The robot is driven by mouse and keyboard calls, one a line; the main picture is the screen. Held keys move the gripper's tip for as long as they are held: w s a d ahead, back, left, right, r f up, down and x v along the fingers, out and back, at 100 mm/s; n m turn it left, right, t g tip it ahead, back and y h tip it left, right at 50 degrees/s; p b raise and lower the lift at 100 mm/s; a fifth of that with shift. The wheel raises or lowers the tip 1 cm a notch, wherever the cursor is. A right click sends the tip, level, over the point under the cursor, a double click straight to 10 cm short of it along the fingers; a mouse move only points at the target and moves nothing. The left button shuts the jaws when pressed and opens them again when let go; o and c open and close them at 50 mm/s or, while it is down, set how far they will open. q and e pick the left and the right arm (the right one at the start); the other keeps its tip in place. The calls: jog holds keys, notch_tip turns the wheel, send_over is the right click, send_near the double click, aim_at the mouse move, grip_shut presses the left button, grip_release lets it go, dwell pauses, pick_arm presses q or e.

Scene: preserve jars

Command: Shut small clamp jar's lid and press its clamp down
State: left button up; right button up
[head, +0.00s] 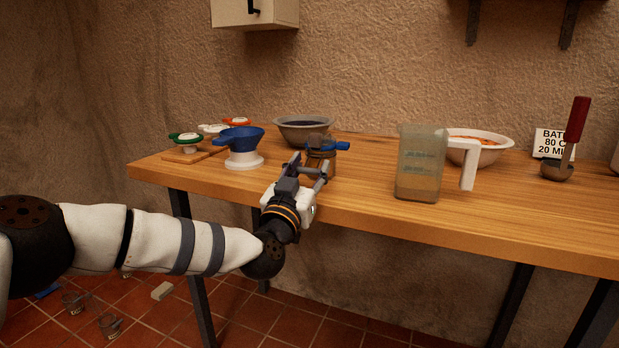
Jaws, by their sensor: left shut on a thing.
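The small clamp jar (328,158) stands near the front edge of the wooden table, left of the measuring jug. A blue part (340,146) sticks out to the right at its top. My left gripper (309,170) reaches it from the front left and is shut on the jar, its fingers at the jar's side. The gripper hides much of the jar's front and left. The jar looks upright, but I cannot tell how its lid and clamp stand at this size. My right gripper is out of view.
On the table (510,222), a blue funnel on a white base (241,145) stands left of the jar and a grey bowl (303,131) behind it. A measuring jug (418,165) stands to the right, before a white bowl (485,150). A ladle (574,135) stands far right.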

pick_arm(q)
jog(key=shift+f, duration=0.1)
jog(key=o, duration=1.2)
jog(key=shift+d, duration=0.1)
jog(key=shift+s, duration=0.1)
jog(key=v, duration=1.2)
